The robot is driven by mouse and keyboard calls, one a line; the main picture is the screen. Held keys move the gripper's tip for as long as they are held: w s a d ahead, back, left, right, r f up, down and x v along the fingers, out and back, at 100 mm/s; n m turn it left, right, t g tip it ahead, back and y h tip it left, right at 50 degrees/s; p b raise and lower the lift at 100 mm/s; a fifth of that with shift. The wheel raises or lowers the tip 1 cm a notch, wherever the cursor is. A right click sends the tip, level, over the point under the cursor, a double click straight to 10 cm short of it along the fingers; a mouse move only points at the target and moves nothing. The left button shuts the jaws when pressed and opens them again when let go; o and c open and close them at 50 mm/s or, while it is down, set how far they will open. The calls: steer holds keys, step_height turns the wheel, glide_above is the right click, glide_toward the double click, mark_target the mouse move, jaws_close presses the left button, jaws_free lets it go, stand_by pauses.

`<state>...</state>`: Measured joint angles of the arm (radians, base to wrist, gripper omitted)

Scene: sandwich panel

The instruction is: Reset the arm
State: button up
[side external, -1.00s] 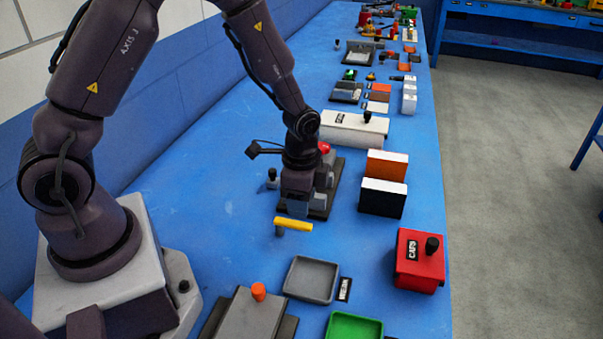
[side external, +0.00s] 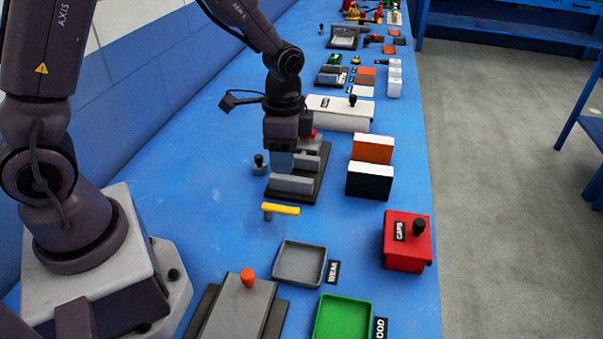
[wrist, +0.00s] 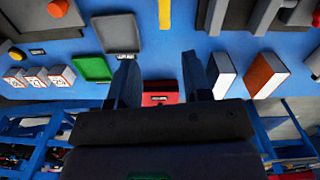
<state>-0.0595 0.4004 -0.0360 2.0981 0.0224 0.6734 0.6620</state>
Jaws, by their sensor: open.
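My gripper (side external: 283,163) is above the dark fixture plate with grey blocks (side external: 292,184) in the side external view, pointing down. In the wrist view my gripper (wrist: 160,82) shows two dark fingers spread apart with nothing between them. The red lidded box marked caps (wrist: 162,98) appears beyond the gap between the fingers, and it stands at the right edge of the bench in the side view (side external: 405,245).
A yellow-handled tool (side external: 281,210) lies in front of the fixture. The grey tray (side external: 301,263), green tray (side external: 343,318), orange block (side external: 372,148), black block (side external: 369,182) and white box (side external: 338,113) stand around it.

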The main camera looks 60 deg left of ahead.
steer(key=s+r+n+t, duration=0.6)
steer(key=s+r, duration=0.8)
steer(key=r, duration=0.5)
steer(key=shift+s+d+n, duration=0.15)
steer(key=shift+d+n, duration=0.3)
steer(key=shift+n, duration=0.25)
